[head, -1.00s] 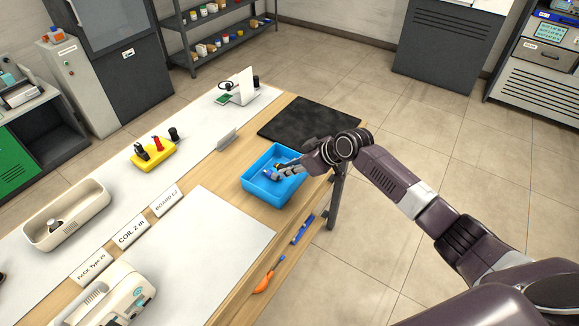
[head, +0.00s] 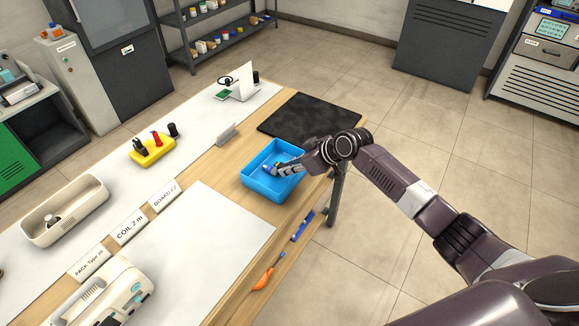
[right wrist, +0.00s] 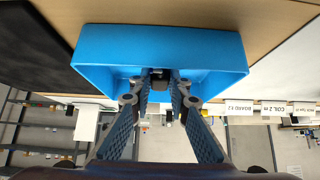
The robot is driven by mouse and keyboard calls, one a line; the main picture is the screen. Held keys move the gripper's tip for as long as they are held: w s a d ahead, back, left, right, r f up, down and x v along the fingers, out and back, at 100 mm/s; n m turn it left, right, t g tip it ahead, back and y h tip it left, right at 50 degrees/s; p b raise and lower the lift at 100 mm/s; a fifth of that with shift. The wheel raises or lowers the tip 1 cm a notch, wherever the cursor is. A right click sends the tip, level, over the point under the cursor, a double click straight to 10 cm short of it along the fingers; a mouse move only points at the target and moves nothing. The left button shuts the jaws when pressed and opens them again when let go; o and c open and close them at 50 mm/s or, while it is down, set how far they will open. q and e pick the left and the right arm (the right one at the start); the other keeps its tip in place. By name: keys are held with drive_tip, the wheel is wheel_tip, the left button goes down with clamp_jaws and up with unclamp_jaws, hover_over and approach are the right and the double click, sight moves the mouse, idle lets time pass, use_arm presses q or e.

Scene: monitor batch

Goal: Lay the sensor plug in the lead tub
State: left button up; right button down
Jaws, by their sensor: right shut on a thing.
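The blue tub (head: 262,186), which I take for the lead tub, stands on the near right part of the wooden bench. It fills the top middle of the right wrist view (right wrist: 100,45). My right gripper (head: 274,168) reaches into it from the right, with its fingertips inside the rim. In the right wrist view the fingers (right wrist: 160,84) close on a small dark thing (right wrist: 160,83), which looks like the sensor plug. I cannot tell whether it touches the tub floor. Small blue and yellow bits show at the fingertips in the head view. My left gripper is out of view.
A black mat (head: 310,117) lies behind the tub. A small grey stand (head: 227,133), a yellow holder (head: 153,150) and a cream bin (head: 64,212) stand to the left. A white mat (head: 215,235) lies clear in front. An orange-handled tool (head: 263,278) is on the lower shelf.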

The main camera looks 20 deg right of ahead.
drive_tip(key=shift+f, duration=0.3)
drive_tip(key=c, duration=1.7)
unclamp_jaws()
drive_tip(key=shift+c, duration=0.2)
drive_tip(key=shift+r, duration=0.1)
drive_tip(key=v, duration=1.2)
